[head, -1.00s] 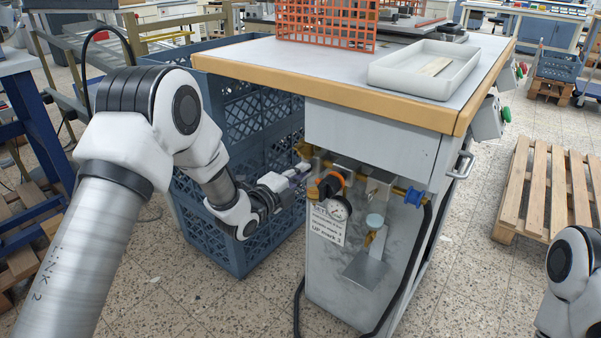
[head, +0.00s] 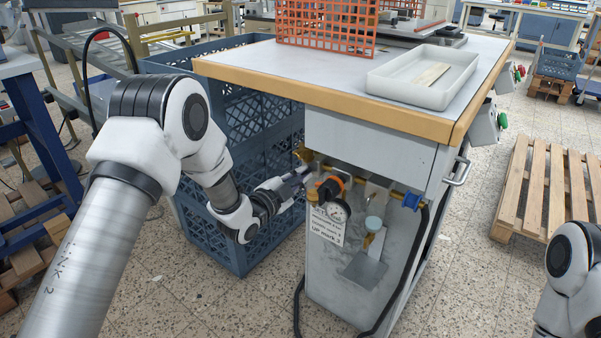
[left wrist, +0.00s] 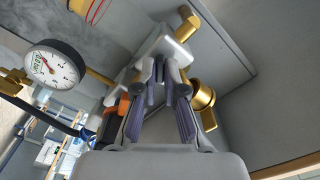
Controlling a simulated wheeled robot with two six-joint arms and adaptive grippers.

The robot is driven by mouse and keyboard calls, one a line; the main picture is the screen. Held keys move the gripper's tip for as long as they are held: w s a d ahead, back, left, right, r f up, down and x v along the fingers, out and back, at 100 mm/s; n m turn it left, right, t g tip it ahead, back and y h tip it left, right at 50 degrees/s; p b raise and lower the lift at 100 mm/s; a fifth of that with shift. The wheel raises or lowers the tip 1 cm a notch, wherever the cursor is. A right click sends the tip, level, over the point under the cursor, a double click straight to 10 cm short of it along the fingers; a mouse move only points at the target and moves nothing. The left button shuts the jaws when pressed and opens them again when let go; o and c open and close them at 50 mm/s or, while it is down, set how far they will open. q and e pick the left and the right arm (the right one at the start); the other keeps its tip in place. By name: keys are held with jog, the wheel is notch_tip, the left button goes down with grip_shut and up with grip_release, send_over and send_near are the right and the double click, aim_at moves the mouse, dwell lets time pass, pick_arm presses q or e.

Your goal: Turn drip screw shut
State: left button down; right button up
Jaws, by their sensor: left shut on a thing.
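My left gripper (head: 300,174) reaches in under the table top, beside the brass air line on the cabinet front. In the left wrist view its two purple-padded fingers (left wrist: 160,90) close together below a pale grey block (left wrist: 166,46). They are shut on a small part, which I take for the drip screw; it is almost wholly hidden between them. The black regulator with an orange ring (head: 329,187) is just right of the fingers, with a round pressure gauge (head: 338,211) below. A brass fitting (left wrist: 203,97) is right of the fingers. My right gripper is out of view.
The wooden-edged table top (head: 330,92) overhangs the work spot. Blue crates (head: 222,235) stand close behind my left arm. A black hose (head: 414,262) runs down the cabinet. A white tray (head: 423,91) sits on top; a pallet (head: 541,190) is at right.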

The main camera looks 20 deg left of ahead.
pick_arm(q)
jog(key=n+p, duration=0.2)
jog(key=n, duration=0.3)
jog(key=shift+n, duration=0.3)
jog(key=n+p, duration=0.1)
jog(key=n, duration=0.3)
jog(key=shift+n, duration=0.4)
jog(key=c, duration=1.5)
grip_release()
jog(key=shift+c, duration=0.2)
jog(key=v, duration=1.2)
jog(key=shift+f, duration=0.1)
